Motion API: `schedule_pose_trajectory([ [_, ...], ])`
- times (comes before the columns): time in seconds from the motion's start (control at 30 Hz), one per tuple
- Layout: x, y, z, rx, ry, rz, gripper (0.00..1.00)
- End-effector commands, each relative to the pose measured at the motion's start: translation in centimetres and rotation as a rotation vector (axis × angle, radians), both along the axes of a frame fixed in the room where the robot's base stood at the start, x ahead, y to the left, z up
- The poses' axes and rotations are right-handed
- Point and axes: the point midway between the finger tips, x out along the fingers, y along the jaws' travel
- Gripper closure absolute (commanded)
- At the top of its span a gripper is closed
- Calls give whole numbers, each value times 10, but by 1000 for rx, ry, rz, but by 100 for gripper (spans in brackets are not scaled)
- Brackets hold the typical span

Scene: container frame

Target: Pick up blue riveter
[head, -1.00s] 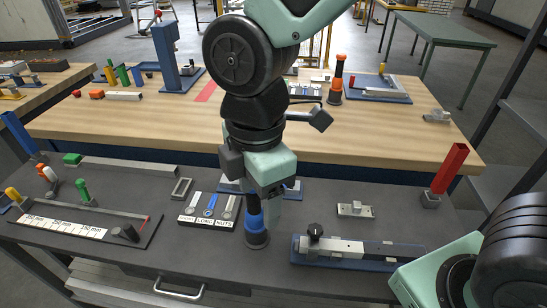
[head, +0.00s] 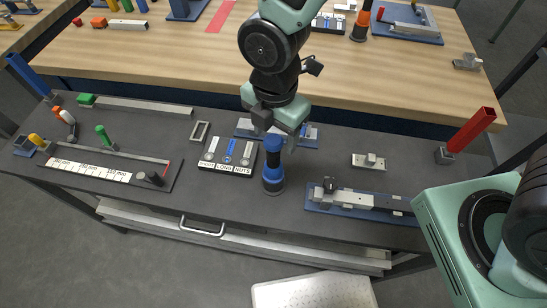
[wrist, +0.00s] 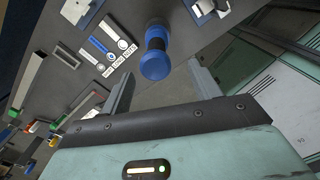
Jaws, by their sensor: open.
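The blue riveter (head: 273,178) stands upright on the dark bench, a blue cylinder with a dark band and a dark grey base. It also shows in the wrist view (wrist: 155,62), its blue top beyond the fingertips and roughly between their lines. My gripper (head: 281,131) is above and just behind the riveter's top in the head view. In the wrist view my gripper (wrist: 162,82) has its two fingers wide apart, with nothing between them. No contact with the riveter shows.
A ruler tray (head: 110,170) is at left.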

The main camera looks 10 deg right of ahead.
Motion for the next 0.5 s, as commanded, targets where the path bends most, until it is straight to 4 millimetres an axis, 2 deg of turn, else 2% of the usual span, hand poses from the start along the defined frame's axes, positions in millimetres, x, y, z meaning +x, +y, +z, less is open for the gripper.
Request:
schedule_pose_trajectory([
  [0.27,1,0,-15,-1,1,-1,38],
  [0.5,6,1,-40,-3,2,-1,38],
])
